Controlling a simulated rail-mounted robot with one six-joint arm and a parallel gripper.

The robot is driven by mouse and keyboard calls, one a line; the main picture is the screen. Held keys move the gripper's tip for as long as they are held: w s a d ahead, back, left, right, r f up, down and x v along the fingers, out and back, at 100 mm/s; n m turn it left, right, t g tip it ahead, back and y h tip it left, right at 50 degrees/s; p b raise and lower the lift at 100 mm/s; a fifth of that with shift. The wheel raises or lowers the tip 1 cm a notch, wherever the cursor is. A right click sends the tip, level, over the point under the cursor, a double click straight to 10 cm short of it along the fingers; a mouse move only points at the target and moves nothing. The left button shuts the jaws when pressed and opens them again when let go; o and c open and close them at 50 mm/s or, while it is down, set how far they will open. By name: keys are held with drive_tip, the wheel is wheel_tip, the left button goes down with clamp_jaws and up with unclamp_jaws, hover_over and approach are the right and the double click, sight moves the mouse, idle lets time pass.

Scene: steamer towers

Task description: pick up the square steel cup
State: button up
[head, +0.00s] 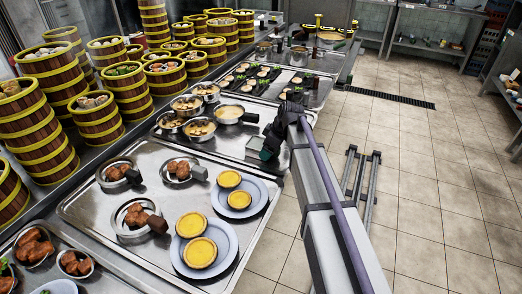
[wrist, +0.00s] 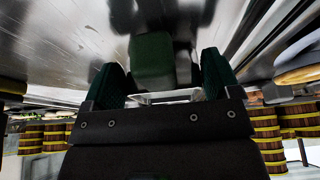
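The square steel cup (head: 255,143) shows as a small pale, shiny box on the tray's right side in the head view, partly hidden by my gripper (head: 268,146). In the wrist view, which looks upside down, the pale rim of the cup (wrist: 165,97) lies between the two dark green fingers of my gripper (wrist: 163,80). The fingers are apart, one on each side of the cup. A dark green patch shows between them on a shiny face, perhaps a reflection. Whether the fingers press on the cup is not clear.
Steel pots (head: 200,129) with food stand left of my gripper. Yellow tarts on plates (head: 240,199) and bowls of brown food (head: 183,169) are nearer. Bamboo steamer towers (head: 97,118) line the left. The tiled floor (head: 430,180) on the right is open.

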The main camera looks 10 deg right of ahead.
drive_tip(key=c, duration=0.6)
wheel_tip(320, 180, up, 10)
drive_tip(key=p, duration=1)
drive_tip(key=shift+r, duration=0.2)
drive_tip(key=shift+f, duration=0.2)
drive_tip(key=o, duration=0.7)
drive_tip(key=c, duration=0.9)
